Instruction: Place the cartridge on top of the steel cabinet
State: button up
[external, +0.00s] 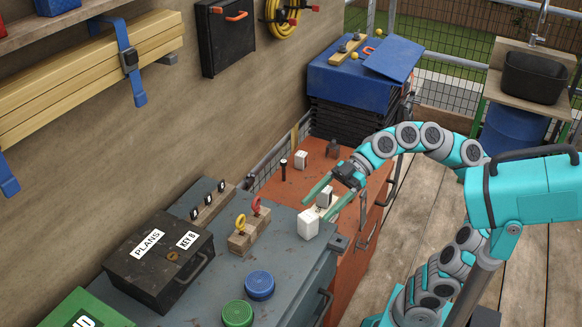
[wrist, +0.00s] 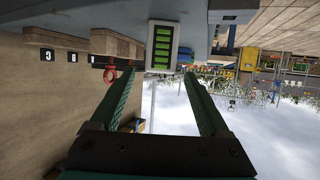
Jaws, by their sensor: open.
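A white block with green bars on its face, which looks like the cartridge (wrist: 163,45), sits at the edge of the grey surface in the wrist view. In the external view a white block (external: 308,225) stands on the grey cabinet (external: 285,262), near its edge beside the orange cabinet; it appears to be the same one. My gripper (external: 320,211) is open, its fingers pointing at this block. In the wrist view my fingertips (wrist: 160,75) are spread to either side, with the block just beyond them and nothing visibly held. I cannot tell which cabinet is the steel one.
A wooden block with yellow and red rings (external: 249,230), a black box (external: 158,259), and blue (external: 260,285) and green (external: 237,313) round lids crowd the grey cabinet.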

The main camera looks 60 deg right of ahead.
jog(key=shift+v, duration=2.25)
